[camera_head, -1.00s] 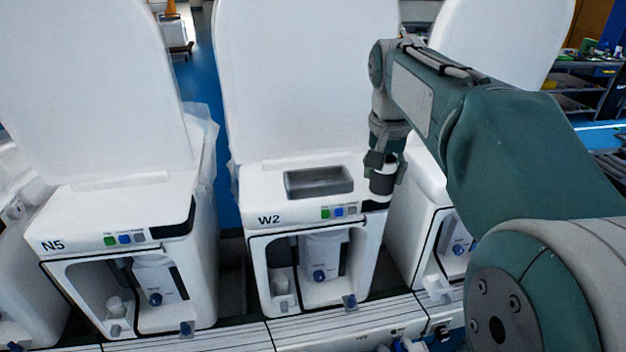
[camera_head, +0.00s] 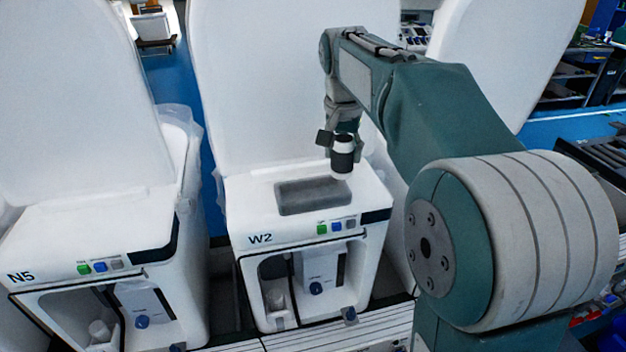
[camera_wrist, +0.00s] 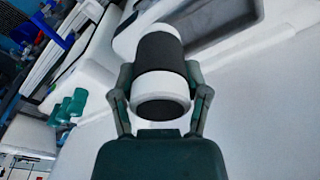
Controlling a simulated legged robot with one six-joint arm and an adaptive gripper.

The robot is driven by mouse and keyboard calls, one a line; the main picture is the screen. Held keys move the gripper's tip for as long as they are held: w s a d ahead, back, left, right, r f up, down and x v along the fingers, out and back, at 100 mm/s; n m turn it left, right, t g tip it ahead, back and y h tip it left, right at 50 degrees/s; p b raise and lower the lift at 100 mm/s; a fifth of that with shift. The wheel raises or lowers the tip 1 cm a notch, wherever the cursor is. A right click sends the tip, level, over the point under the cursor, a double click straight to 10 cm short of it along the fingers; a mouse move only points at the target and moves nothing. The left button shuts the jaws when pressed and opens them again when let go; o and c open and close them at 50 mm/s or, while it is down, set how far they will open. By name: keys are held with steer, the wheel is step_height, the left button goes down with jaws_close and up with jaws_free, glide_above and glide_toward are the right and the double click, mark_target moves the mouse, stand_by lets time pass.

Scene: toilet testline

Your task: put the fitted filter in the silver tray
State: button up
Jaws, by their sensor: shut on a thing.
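The filter (camera_head: 343,157) is a small white cylinder with a wide black band. My gripper (camera_head: 340,143) is shut on it and holds it above the top of unit W2, at the right end of the silver tray. In the wrist view the filter (camera_wrist: 160,65) sits between the two fingers of my gripper (camera_wrist: 160,92). The silver tray (camera_head: 300,197) is a shallow grey rectangle set on top of unit W2 (camera_head: 255,215). The filter looks apart from the tray, but its exact height cannot be told.
A tall white lid (camera_head: 280,80) stands upright behind the tray. Unit N5 (camera_head: 85,225) stands to the left, with a dark gap between the units. Coloured buttons (camera_head: 335,227) are on the front edge of W2. My arm covers the right side.

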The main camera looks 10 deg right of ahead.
steer(key=w+a+f, duration=0.1)
steer(key=w+f, duration=0.1)
steer(key=w+a+f, duration=0.1)
steer(key=w+f, duration=0.1)
steer(key=w+a+f, duration=0.1)
steer(key=w+f, duration=0.1)
steer(key=shift+a+f, duration=0.15)
steer(key=shift+a, duration=0.2)
steer(key=shift+w+a+f, duration=0.15)
steer(key=shift+w+f, duration=0.05)
steer(key=shift+f, duration=0.85)
steer(key=shift+w+a+f, duration=0.15)
steer(key=shift+f, duration=0.85)
steer(key=shift+f, duration=0.2)
steer(key=o, duration=1.2)
steer(key=shift+c, duration=0.2)
